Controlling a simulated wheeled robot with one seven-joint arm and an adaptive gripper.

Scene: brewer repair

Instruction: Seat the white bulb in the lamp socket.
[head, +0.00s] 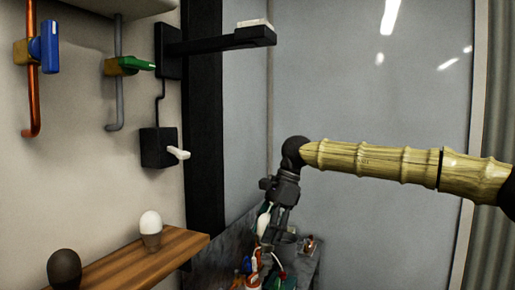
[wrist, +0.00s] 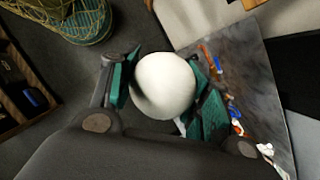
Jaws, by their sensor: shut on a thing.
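My gripper (head: 266,222) hangs below the end of my arm, right of the shelf. It is shut on a white bulb (wrist: 164,86), whose round glass shows between the teal finger pads in the wrist view. The bulb's base is hidden there. In the head view the held bulb (head: 263,224) is small and partly covered by the fingers. A black lamp arm (head: 220,42) sticks out from the dark post, well above my gripper, with a pale block (head: 254,23) on its end. I cannot make out the socket opening.
A wooden shelf (head: 150,259) at lower left bears another white bulb (head: 150,224) with a grey-brown base and a dark rounded thing (head: 64,268). A black switch box (head: 158,147) has a white lever. Pipes carry blue and green handles. A cluttered grey table (wrist: 248,62) lies below my gripper.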

